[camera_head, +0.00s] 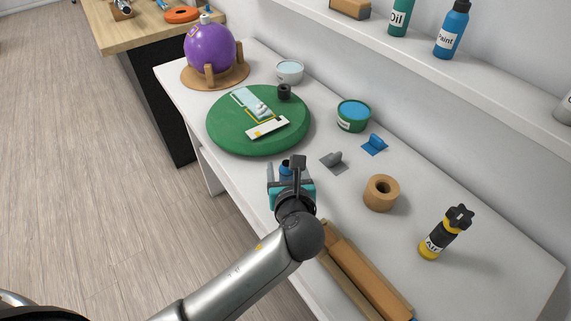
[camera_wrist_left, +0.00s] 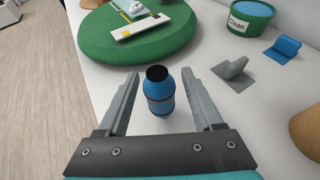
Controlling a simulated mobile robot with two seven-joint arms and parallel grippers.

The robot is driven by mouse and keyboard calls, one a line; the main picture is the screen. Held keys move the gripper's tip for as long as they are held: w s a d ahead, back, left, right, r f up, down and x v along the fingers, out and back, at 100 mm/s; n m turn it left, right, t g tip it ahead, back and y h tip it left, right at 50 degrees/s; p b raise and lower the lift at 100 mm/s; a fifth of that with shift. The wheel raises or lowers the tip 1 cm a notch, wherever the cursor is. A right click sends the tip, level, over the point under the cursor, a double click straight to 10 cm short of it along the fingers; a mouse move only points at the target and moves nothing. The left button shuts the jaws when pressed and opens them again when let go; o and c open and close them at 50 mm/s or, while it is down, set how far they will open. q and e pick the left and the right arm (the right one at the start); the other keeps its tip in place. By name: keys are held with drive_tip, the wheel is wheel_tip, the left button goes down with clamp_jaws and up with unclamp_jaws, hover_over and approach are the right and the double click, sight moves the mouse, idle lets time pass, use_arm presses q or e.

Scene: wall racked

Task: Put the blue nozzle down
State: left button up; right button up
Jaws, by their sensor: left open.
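The blue nozzle (camera_wrist_left: 160,98), a small blue cylinder with a black top and dark bands, stands upright on the white table. In the head view only its upper part (camera_head: 285,171) shows, the rest hidden by the gripper. My left gripper (camera_head: 284,164) is open around it. In the left wrist view the two fingers of the gripper (camera_wrist_left: 160,76) stand on either side of the nozzle with a visible gap to each. My right gripper is not in view.
A green round board (camera_head: 225,140) lies beyond the gripper. A grey holder (camera_head: 333,160), a blue holder (camera_head: 375,144), a green tub (camera_head: 353,116) and a brown roll (camera_head: 381,193) stand to the right. A cardboard piece (camera_head: 365,280) lies near the front edge.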

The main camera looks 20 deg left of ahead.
use_arm(q)
drive_tip(key=p+v, duration=0.2)
drive_tip(key=v, duration=0.8)
drive_tip(key=shift+s+r, duration=0.15)
drive_tip(key=shift+s, duration=0.1)
